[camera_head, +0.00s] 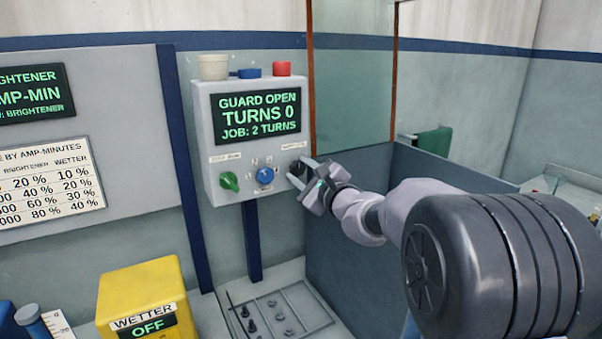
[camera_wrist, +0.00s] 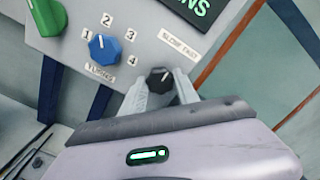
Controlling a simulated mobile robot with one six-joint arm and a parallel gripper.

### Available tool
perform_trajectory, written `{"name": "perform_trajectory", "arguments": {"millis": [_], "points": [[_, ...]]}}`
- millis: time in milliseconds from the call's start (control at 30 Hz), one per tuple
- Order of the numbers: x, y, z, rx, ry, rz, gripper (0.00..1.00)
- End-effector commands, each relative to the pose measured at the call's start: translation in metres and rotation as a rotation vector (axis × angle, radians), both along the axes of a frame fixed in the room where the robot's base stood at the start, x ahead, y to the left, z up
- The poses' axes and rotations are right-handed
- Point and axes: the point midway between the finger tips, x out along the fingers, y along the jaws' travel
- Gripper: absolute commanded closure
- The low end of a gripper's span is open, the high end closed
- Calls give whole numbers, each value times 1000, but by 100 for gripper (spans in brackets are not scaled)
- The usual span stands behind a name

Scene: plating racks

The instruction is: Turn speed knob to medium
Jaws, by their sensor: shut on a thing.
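The speed knob (camera_wrist: 159,77) is a small black knob below a "SLOW FAST" label (camera_wrist: 180,43) in the wrist view. A light mark shows on its face, toward the upper right of the picture. My gripper (camera_head: 303,172) reaches the right side of the control box (camera_head: 205,117) in the head view. Its two pale fingers stand on either side of the black knob, shut on it. In the head view the knob (camera_head: 296,167) is dark and partly covered by the fingers.
A blue turns knob (camera_head: 265,176) numbered 1 to 4 and a green knob (camera_head: 229,181) sit left of my gripper. The screen (camera_head: 257,118) reads "GUARD OPEN, TURNS 0, JOB: 2 TURNS". A clear guard panel (camera_head: 352,80) stands at the right. A yellow wetter box (camera_head: 140,290) is lower left.

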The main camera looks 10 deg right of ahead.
Motion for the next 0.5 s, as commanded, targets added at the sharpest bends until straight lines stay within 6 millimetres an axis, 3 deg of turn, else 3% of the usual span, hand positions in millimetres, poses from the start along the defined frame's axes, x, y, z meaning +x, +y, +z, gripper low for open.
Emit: {"name": "perform_trajectory", "arguments": {"millis": [100,133,233,500], "points": [[0,0,0,0,1,0,100],[0,0,0,0,1,0,62],[0,0,0,0,0,0,42],[0,0,0,1,0,0,42]]}}
